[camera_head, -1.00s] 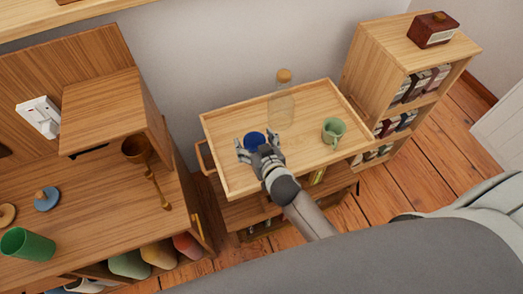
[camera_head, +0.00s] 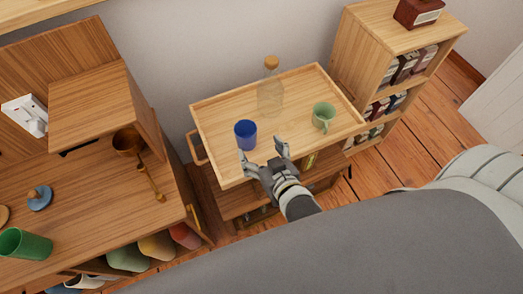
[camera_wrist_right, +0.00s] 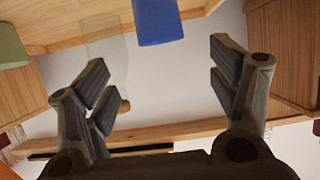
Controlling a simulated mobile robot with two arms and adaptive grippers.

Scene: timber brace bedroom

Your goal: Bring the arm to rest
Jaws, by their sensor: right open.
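My right gripper (camera_head: 266,156) is open and empty at the front edge of the wooden tray top of the trolley (camera_head: 222,165). Its two fingers also show spread apart in the right wrist view (camera_wrist_right: 165,85). A blue cup (camera_head: 246,135) stands upright on the tray, just beyond and left of the gripper, apart from the fingers. The blue cup shows at the top of the right wrist view (camera_wrist_right: 158,22). My left gripper is not in view.
On the tray also stand a clear bottle with a cork (camera_head: 270,95) and a green mug (camera_head: 323,116). A desk with a green cup (camera_head: 24,244) is at left. A shelf unit (camera_head: 364,50) stands at right. A bed (camera_head: 470,175) is at lower right.

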